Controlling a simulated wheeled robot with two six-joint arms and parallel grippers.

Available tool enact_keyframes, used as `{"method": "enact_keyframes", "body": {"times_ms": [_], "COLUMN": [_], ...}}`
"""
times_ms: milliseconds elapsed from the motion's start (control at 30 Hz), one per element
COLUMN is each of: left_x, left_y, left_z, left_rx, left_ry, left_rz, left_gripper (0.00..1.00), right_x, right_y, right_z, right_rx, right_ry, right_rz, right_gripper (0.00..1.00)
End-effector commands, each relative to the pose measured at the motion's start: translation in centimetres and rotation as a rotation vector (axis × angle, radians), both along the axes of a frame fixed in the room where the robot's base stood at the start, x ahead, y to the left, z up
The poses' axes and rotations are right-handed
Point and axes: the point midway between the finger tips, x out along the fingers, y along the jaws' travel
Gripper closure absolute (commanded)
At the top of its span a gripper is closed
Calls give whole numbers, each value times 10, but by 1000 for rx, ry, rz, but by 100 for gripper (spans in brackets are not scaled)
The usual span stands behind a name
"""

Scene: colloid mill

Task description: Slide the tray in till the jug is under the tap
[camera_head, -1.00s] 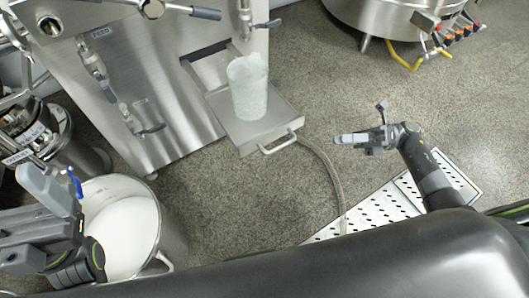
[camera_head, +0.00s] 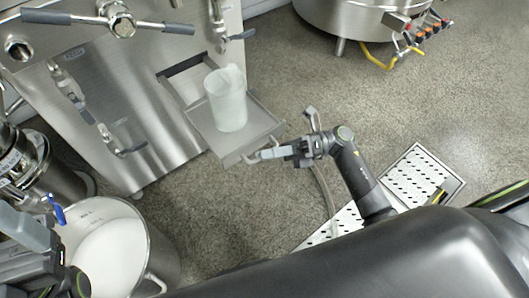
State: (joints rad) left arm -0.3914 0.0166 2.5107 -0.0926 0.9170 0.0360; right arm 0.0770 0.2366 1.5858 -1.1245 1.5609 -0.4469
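The steel tray (camera_head: 258,126) sticks out of the slot in the machine's front. A translucent white jug (camera_head: 228,103) stands upright on it. The tap (camera_head: 220,30) is on the machine's front above the slot, and the jug stands out in front of it. My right gripper (camera_head: 258,157) is at the handle on the tray's front edge. Its fingers cover most of the handle, and I cannot tell whether they are shut on it. My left gripper (camera_head: 28,226) is at the lower left, away from the tray, with its opening unclear.
A large steel pot (camera_head: 150,245) with white contents stands at the lower left. A perforated drain cover (camera_head: 411,178) lies on the floor at right. A hose (camera_head: 325,190) runs along the floor beside the tray. A round steel vessel (camera_head: 345,15) stands at the back.

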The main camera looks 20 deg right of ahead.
Motion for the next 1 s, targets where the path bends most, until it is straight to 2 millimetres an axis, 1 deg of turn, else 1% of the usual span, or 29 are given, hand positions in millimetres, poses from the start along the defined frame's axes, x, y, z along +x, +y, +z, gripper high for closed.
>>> {"method": "enact_keyframes", "body": {"times_ms": [33, 167, 433, 467, 500, 600, 1000], "left_x": [0, 0, -1, -1, -1, 0, 0], "left_y": [0, 0, 0, 0, 0, 0, 0], "left_z": [-1, -1, -1, -1, -1, -1, -3], "left_rx": [-1, -3, -4, -4, -4, -4, -5], "left_ry": [-1, -3, -4, -4, -4, -5, -4], "left_rz": [-1, -1, -2, -2, -2, -2, -3], "left_gripper": [3, 3, 3, 3, 3, 3, 3], "right_x": [0, -1, 0, 0, 0, 0, 2], "right_y": [5, 12, 13, 13, 13, 13, 14], "right_z": [1, 3, 3, 3, 3, 3, 2], "right_rx": [2, 1, -1, -1, -1, -1, 1], "right_ry": [-1, 0, 1, 1, 0, 1, 0], "right_rz": [1, 0, 0, 0, 0, 0, 0], "right_gripper": [82, 82, 82, 83, 89, 100, 100]}}
